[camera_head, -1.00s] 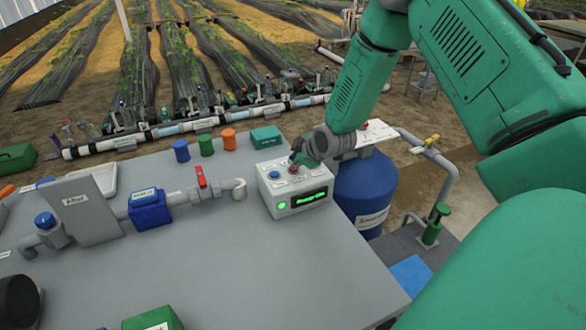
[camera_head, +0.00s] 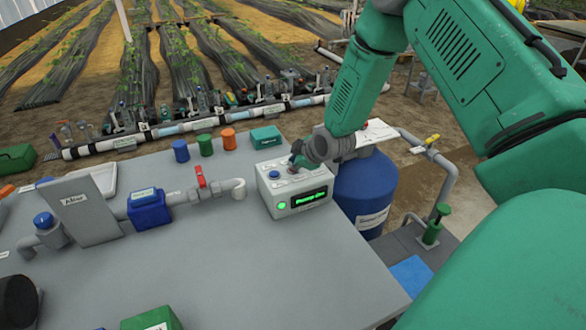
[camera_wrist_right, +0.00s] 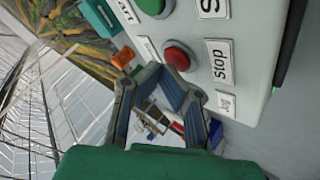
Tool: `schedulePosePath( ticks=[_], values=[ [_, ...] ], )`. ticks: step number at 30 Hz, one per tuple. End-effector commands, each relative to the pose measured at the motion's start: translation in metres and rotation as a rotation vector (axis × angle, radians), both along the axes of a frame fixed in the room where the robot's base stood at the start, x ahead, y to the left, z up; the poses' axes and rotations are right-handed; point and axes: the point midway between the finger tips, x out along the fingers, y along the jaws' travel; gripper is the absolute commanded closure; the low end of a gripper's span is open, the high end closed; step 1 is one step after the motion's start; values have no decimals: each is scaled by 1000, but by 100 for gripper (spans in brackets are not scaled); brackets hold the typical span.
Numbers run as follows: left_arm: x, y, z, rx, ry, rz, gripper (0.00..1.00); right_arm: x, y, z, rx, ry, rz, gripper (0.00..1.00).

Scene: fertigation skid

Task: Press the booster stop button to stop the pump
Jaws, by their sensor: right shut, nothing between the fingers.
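The light grey control box (camera_head: 268,200) stands at the right end of the grey table, with a lit green display (camera_head: 309,198) and a lit green lamp (camera_head: 282,206). In the right wrist view a red button (camera_wrist_right: 178,57) sits beside a "Stop" label (camera_wrist_right: 219,61). My right gripper (camera_head: 295,158) is shut and empty, over the top of the box. In the wrist view its fingertips (camera_wrist_right: 163,76) are right at the red button's edge; I cannot tell whether they touch. In the head view the gripper mostly hides that button. My left gripper is out of view.
A green button (camera_wrist_right: 153,5) and a "Jog" label (camera_wrist_right: 226,103) are close by on the box. A pipe with a red-handled valve (camera_head: 201,178) lies left of the box. A blue tank (camera_head: 362,190) stands behind right.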

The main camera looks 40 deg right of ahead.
Motion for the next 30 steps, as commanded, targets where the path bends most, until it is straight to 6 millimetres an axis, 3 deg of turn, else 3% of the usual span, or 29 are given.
schedulePosePath(
  ticks=[16, 30],
  values=[
    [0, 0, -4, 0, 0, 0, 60, 0, 0, -7, -1, 0, 1, 100],
    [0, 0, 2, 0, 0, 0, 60, 0, -1, 0, -1, 1, 1, 100]
  ],
)
